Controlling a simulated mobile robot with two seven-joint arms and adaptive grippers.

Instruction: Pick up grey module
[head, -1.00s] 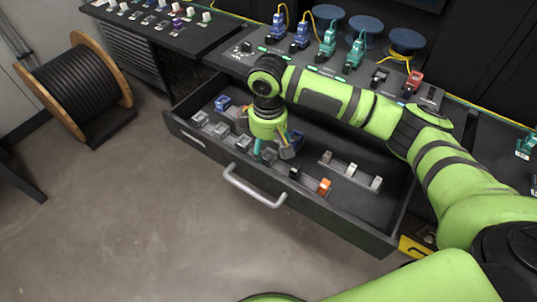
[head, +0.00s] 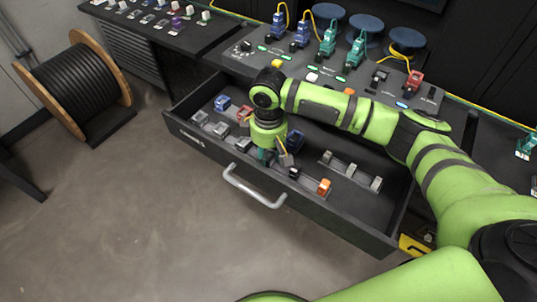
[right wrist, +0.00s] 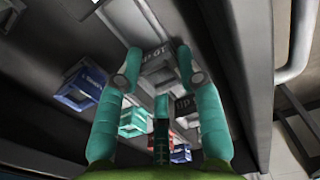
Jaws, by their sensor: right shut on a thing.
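My right gripper (head: 268,158) reaches down into the open drawer (head: 343,222) near its front wall. In the right wrist view its teal fingers (right wrist: 158,62) are on either side of a grey module (right wrist: 159,76) and are shut on it. The module's lower part is hidden. In the head view the gripper hides most of this spot. Other grey modules (head: 220,130) stand in a row to the left along the drawer front. My left gripper is not in view.
A blue module (head: 222,102), a red module (head: 244,112) and a dark blue module (head: 295,140) stand close around the gripper. An orange module (head: 324,187) is at the front right. The drawer handle (head: 253,188) sticks out in front.

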